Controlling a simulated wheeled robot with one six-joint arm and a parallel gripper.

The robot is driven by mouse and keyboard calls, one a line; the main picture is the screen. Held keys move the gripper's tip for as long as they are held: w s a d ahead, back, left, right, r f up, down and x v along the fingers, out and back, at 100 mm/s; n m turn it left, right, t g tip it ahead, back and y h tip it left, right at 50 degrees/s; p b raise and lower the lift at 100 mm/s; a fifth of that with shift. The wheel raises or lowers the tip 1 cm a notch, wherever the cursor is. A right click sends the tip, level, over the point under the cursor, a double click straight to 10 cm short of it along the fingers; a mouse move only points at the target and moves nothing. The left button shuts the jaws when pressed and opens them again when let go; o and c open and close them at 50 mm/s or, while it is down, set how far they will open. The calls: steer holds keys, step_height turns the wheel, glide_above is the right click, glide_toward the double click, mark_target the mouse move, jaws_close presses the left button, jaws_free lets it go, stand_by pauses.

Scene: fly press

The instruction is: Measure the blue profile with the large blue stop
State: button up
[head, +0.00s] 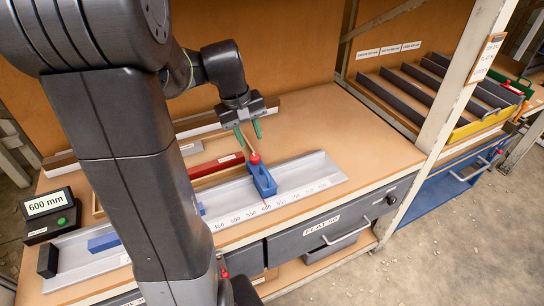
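The large blue stop (263,182) sits in the grey measuring channel (316,172), with a red ball knob (254,158) on top. A thin red mark shows below it at the scale. A blue profile (103,242) lies in the left part of the channel; a blue end (201,208) shows right of my arm, which hides the stretch between. My gripper (249,133) points down above the knob, with its two green fingers apart and nothing between them. I cannot tell its exact height above the knob.
A display (46,204) reads 600 mm at the left. A black block (48,260) stands at the channel's left end. A red bar (215,166) and a grey bar lie behind the channel. The bench's right part is clear.

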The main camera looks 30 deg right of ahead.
mark_target(264, 171)
steer(key=shift+n, duration=0.3)
steer(key=d+f, duration=0.1)
steer(key=f, duration=0.3)
steer(key=d+f, duration=0.1)
steer(key=f, duration=0.4)
steer(key=d+f, duration=0.1)
steer(key=f, duration=0.3)
steer(key=shift+s+d+f+p, duration=0.15)
steer(key=shift+s+d+p, duration=0.1)
steer(key=shift+s+p, duration=0.1)
jaws_close()
